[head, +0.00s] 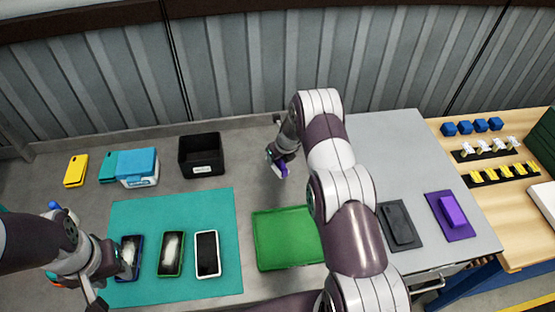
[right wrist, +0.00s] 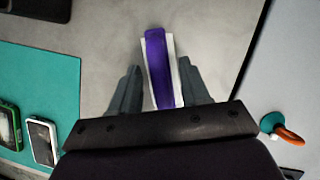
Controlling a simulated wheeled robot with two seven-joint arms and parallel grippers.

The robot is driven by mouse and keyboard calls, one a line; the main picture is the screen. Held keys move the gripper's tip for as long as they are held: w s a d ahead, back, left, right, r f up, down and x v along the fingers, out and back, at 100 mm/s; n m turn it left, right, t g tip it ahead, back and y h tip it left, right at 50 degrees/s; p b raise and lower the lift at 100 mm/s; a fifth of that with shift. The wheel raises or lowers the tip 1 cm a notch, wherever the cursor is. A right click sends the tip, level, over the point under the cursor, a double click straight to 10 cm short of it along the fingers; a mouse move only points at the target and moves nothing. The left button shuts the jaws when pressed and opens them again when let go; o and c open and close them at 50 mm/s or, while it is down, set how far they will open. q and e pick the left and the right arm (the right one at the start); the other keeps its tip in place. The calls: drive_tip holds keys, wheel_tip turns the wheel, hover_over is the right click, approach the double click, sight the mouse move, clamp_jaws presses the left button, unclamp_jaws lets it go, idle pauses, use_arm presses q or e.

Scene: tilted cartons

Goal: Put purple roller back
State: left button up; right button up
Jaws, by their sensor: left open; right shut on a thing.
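The purple roller (right wrist: 157,65) lies lengthwise between the fingers of my right gripper (right wrist: 160,75), with a white edge showing around it. In the head view, the right gripper (head: 277,163) is shut on the roller (head: 281,169), over the bare grey table behind the green mat. I cannot tell whether the roller touches the table. My left gripper (head: 107,272) is open at the lower left, beside a dark-blue-cased phone (head: 130,250) with a whitish patch. Its fingertips are partly hidden.
A teal mat (head: 220,287) also bears green-cased (head: 171,254) and white-cased (head: 207,254) phones. A black bin (head: 201,155) and a blue-lidded box (head: 137,167) stand behind. A green mat (head: 285,240) is near my right arm. A purple block (head: 453,211) lies at right.

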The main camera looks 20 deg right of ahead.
sight(278, 165)
drive_tip(key=shift+f, duration=0.3)
wheel_tip(278, 165, down, 3)
drive_tip(key=shift+r+p, duration=0.15)
drive_tip(key=shift+p, duration=0.65)
drive_tip(key=shift+f, duration=0.45)
drive_tip(key=shift+f+b, duration=0.15)
drive_tip(key=shift+b, duration=0.2)
drive_tip(key=o, duration=0.9)
drive_tip(key=shift+o, duration=0.2)
